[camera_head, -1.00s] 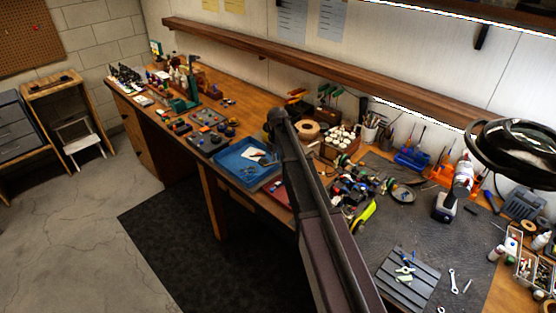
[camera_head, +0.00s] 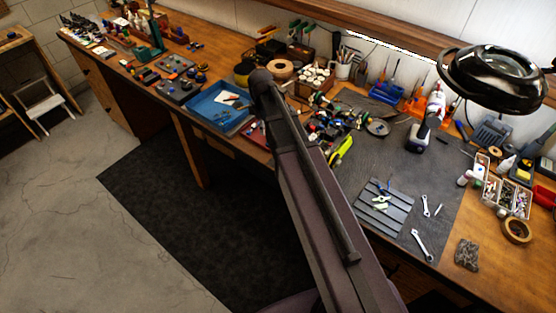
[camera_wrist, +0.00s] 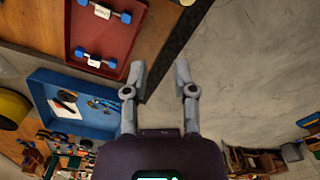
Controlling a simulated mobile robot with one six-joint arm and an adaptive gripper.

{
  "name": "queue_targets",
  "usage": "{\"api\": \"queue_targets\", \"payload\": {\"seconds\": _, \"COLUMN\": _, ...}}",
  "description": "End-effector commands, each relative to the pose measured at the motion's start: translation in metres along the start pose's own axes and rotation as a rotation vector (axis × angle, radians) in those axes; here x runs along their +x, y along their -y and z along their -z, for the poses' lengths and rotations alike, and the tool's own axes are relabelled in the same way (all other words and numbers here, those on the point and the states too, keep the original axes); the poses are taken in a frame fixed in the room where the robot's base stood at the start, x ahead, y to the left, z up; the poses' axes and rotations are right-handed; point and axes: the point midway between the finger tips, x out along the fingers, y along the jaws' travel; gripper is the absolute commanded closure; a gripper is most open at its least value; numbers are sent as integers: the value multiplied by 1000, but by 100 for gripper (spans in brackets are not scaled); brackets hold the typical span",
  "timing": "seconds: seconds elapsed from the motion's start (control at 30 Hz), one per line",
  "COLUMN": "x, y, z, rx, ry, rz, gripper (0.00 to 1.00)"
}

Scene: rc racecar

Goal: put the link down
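My gripper (camera_wrist: 160,72) shows in the wrist view with its two fingers apart and nothing visible between them. In the wrist view, a red tray (camera_wrist: 108,36) lies to the left of the fingers. It holds two link-like parts with blue ends and pale middles, one near the top (camera_wrist: 101,10) and one lower (camera_wrist: 95,61). I cannot tell which is the task's link. In the head view, my arm hides the gripper and most of the red tray (camera_head: 257,132).
A blue tray (camera_head: 203,109) with tools sits beside the red tray. A grey ribbed mat (camera_head: 372,220) with small green parts, wrenches (camera_head: 422,246) and a lamp (camera_head: 495,75) stand at the right. The bench edge and open floor (camera_wrist: 245,70) lie right of the fingers.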

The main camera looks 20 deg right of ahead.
Motion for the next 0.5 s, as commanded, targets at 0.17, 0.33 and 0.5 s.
{"api": "queue_targets", "payload": {"seconds": 0.17, "x": 0, "y": 40, "z": -21, "rx": 268, "ry": 0, "rz": 0, "gripper": 65}}
{"api": "queue_targets", "payload": {"seconds": 0.33, "x": 0, "y": 71, "z": -38, "rx": 520, "ry": 0, "rz": 0, "gripper": 65}}
{"api": "queue_targets", "payload": {"seconds": 0.5, "x": 0, "y": 103, "z": -54, "rx": 775, "ry": -1, "rz": 0, "gripper": 65}}
